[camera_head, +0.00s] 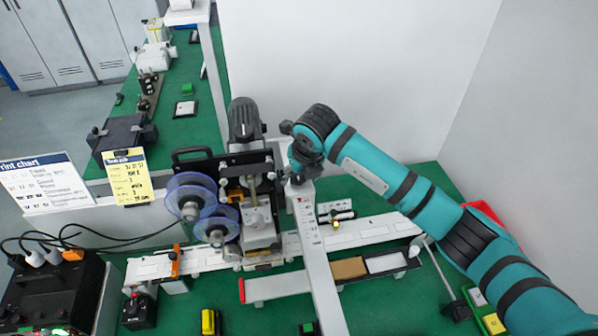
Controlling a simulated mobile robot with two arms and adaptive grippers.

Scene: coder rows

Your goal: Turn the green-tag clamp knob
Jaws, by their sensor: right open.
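My right arm comes in from the right, and its wrist is bent down over the coder (258,215). My right gripper (297,168) is dark and small here, at the coder's right side above the top of a pale upright bar (318,265). It is open, and I see nothing held in it. A small dark knob (286,128) shows just left of my wrist; I cannot make out a green tag on it. The coder has two blue translucent reels (190,196) on its left and a dark motor (245,120) at the back. My left gripper is not in view.
A white rail (365,230) crosses the green table. A black box with cables (55,290) stands at front left. A yellow card (127,178) and a print chart (45,183) stand at left. A white wall rises behind.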

